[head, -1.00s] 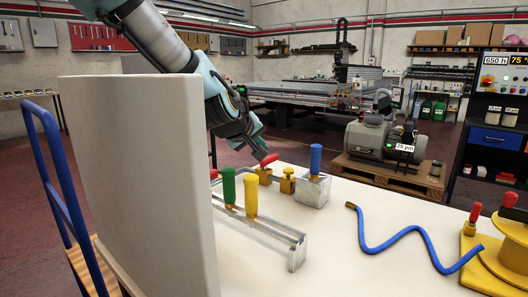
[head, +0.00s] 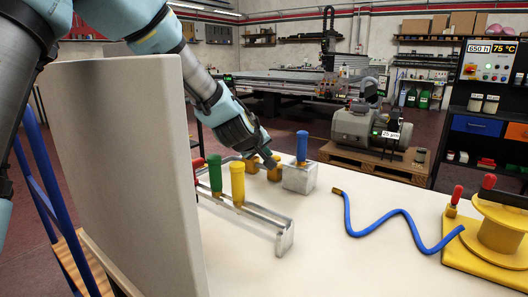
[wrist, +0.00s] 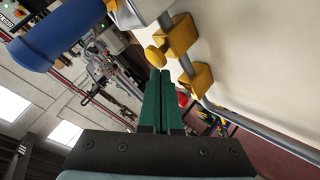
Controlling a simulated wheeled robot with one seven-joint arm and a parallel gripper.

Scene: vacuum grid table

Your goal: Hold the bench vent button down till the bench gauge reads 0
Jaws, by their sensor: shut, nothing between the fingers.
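A yellow mushroom-shaped button (wrist: 155,57) on a brass block (wrist: 182,34) shows in the wrist view, which I take for the bench vent button. In the head view its brass fitting (head: 274,174) is partly hidden by my gripper. My gripper (wrist: 160,72) has its green fingers shut and empty, with the tips close to the button; I cannot tell whether they touch. In the head view my gripper (head: 270,163) is low over the fittings, left of the block with the blue handle (head: 302,147). No bench gauge face can be read.
A green handle (head: 214,174) and a yellow handle (head: 238,184) stand on the rail nearer the camera. A tall pale panel (head: 125,170) blocks the left. A blue hose (head: 382,222) lies on the white table. A pump (head: 367,127) stands behind.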

